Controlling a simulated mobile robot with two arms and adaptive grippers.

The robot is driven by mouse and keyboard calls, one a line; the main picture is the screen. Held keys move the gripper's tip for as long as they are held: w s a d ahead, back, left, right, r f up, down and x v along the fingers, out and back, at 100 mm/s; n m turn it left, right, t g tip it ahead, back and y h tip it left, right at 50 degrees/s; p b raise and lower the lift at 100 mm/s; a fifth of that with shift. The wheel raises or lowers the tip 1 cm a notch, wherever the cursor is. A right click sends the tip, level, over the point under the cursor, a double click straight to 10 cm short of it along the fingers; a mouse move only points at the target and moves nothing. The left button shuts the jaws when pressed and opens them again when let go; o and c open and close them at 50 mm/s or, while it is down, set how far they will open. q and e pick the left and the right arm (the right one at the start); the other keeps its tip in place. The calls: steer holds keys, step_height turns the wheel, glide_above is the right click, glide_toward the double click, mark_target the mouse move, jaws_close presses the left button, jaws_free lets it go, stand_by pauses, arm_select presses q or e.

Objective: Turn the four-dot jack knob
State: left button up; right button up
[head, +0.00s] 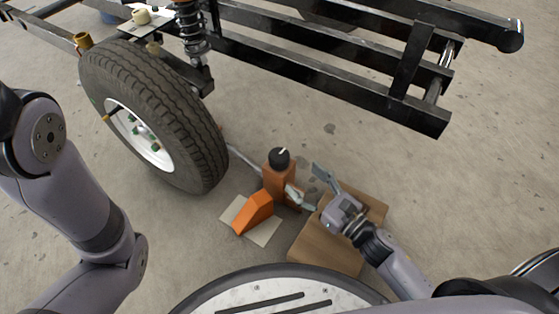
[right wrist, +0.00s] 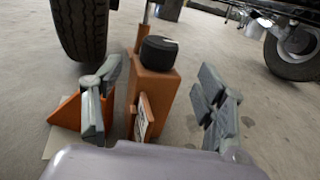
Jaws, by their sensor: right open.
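An orange jack (head: 273,183) stands upright on the floor, with a black round knob (head: 279,158) on top carrying a pale mark. In the right wrist view the knob (right wrist: 158,53) sits on the jack body (right wrist: 155,86), and a small plate with a pale label (right wrist: 144,118) shows on its front. I cannot make out any dots. My right gripper (head: 311,186) is open, just right of the jack. In the wrist view its fingers (right wrist: 155,105) appear wide apart, either side of the jack and below the knob. Of my left arm only links show.
A wooden box (head: 322,247) lies under my right gripper. An orange wedge (head: 255,212) rests on a pale plate (head: 233,212) beside the jack. A tyre (head: 165,100) stands left, with a coil spring (head: 191,30) and black frame rails (head: 330,78) behind. Floor right is clear.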

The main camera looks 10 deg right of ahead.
mark_target(286, 164)
steer(key=b+x, duration=0.3)
steer(key=x, duration=0.7)
steer(key=shift+w+b, duration=0.1)
steer(key=shift+b, duration=0.2)
steer(key=shift+c, duration=0.5)
steer(key=c, duration=1.1)
